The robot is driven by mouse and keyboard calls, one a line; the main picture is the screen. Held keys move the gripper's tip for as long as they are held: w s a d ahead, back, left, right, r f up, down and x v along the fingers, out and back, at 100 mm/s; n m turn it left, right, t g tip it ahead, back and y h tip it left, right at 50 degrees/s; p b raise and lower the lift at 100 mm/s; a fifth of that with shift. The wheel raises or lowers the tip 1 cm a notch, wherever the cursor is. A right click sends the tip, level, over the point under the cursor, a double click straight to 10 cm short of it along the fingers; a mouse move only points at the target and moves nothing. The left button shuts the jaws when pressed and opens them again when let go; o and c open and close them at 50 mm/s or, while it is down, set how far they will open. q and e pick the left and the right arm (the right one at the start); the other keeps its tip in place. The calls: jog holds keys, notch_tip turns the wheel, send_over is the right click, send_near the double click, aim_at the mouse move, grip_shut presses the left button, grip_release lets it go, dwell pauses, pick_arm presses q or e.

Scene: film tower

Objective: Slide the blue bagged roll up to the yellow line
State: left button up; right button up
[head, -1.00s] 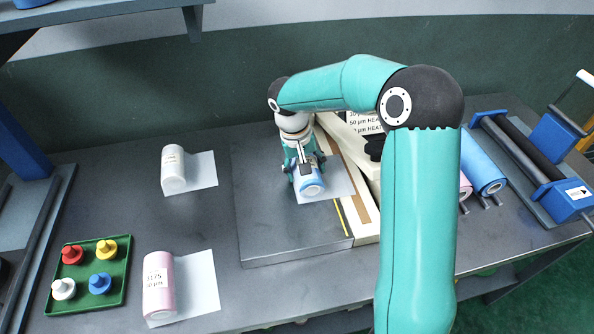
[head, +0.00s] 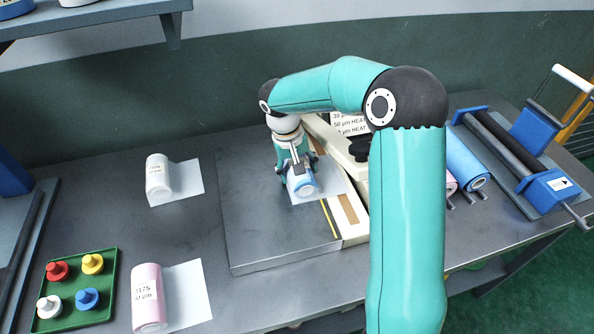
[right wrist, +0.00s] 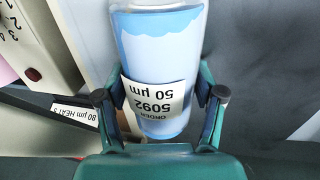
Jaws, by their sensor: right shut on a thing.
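The blue bagged roll (head: 305,187) lies on the grey steel plate with its clear bag tail (head: 326,188) spread to the right. The yellow line (head: 329,218) runs along the plate's right part; the roll is left of its far end, and the bag tail reaches close to it. My right gripper (head: 297,172) is shut around the roll from behind. In the right wrist view, the fingers are on both sides of the roll (right wrist: 165,60), whose label (right wrist: 158,97) reads "ORDER 5092, 50 µm". My left gripper is out of view.
A cream sealer (head: 353,222) with a brown strip stands right of the plate (head: 265,235). A white roll (head: 158,180) and a pink roll (head: 148,295) lie left. A green tray (head: 70,316) holds colored knobs. My right arm covers part of the sealer.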

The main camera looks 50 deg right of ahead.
jog(key=o, duration=1.5)
